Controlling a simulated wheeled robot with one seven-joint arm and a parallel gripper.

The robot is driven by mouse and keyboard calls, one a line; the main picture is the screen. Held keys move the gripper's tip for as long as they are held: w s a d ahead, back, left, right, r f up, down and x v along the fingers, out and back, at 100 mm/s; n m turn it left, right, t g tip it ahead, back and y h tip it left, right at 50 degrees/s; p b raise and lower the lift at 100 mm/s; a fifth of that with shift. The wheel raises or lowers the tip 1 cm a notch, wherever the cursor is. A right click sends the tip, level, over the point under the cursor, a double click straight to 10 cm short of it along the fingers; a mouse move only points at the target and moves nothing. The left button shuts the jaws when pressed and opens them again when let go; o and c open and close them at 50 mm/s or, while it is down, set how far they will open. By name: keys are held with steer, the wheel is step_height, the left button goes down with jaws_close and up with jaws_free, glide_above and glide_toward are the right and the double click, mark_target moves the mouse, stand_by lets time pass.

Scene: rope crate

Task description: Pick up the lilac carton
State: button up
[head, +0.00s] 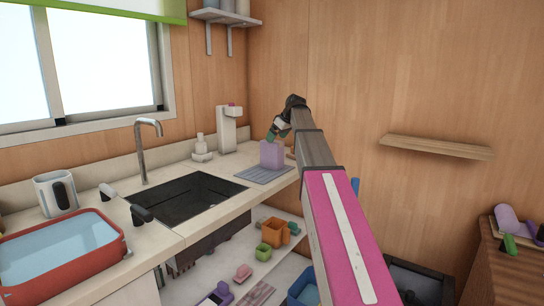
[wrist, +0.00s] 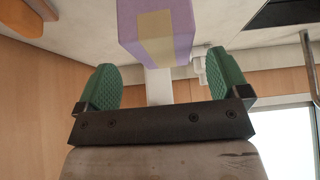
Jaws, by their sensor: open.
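The lilac carton (head: 272,154) stands upright on a grey striped mat (head: 264,175) on the counter, right of the sink. In the wrist view the carton (wrist: 183,22) shows at the top middle, with a tan patch on one face. My gripper (head: 273,136) is beside the top of the carton in the head view. In the wrist view its two green finger pads (wrist: 165,84) are wide apart, with nothing held between them. The carton lies just beyond the fingertips, roughly in line with the gap. Whether they touch is not clear.
A white dispenser (head: 226,130) and a small white bottle (head: 201,148) stand behind the carton, to its left. The black sink (head: 188,198) with its tap (head: 140,150) is left of the mat. A red basin (head: 60,262) is farther left. A wood wall closes the back.

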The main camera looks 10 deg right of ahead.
mark_target(272, 154)
steer(key=x, duration=0.5)
steer(key=shift+s+a+f, duration=0.1)
steer(key=shift+s+f, duration=0.05)
steer(key=c, duration=1.1)
